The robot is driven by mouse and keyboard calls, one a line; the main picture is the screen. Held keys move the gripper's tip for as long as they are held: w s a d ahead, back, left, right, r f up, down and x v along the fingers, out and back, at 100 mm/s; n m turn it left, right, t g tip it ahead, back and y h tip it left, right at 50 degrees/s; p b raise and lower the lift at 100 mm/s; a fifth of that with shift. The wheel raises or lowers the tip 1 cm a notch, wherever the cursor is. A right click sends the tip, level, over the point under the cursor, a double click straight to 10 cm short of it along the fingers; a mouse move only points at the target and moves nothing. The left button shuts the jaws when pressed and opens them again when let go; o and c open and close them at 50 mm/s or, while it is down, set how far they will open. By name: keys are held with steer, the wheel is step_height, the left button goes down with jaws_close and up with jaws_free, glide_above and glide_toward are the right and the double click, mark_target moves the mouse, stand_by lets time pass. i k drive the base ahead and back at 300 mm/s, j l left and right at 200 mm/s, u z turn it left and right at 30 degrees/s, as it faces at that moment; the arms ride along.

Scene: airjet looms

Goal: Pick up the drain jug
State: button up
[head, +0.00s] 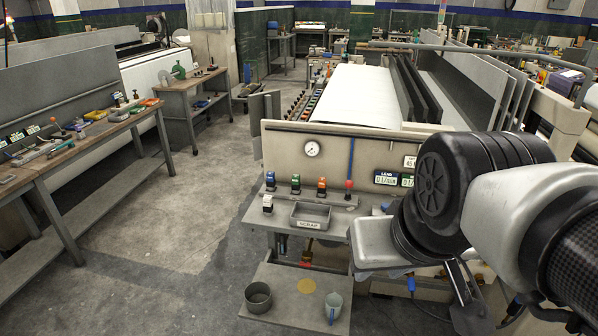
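A small pale grey-green jug (334,305), with a blue mark on its side, stands upright on the right part of the low shelf (285,315) at the front of the loom. I take it for the drain jug. My arm comes in from the right, and its links cover the loom's right front. Dark metal parts below the wrist, probably my gripper (466,300), hang to the right of the jug and clear of it. Its fingers cannot be made out clearly, and nothing is seen held.
A dark round pot (258,297) stands left of the jug, with a yellow disc (306,286) between them. Above is a ledge with a scrap tray (310,215) and several coloured-top items. A workbench (60,155) stands at left; the aisle floor (165,220) is clear.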

mark_target(334, 304)
steer(key=i+l+u, duration=0.25)
steer(key=l, duration=0.4)
steer(key=i+l+u, duration=0.1)
steer(key=i+l, duration=0.15)
steer(key=i+l+u, duration=0.1)
steer(key=l, duration=0.4)
steer(key=i+l+u, duration=0.15)
steer(key=l, duration=0.2)
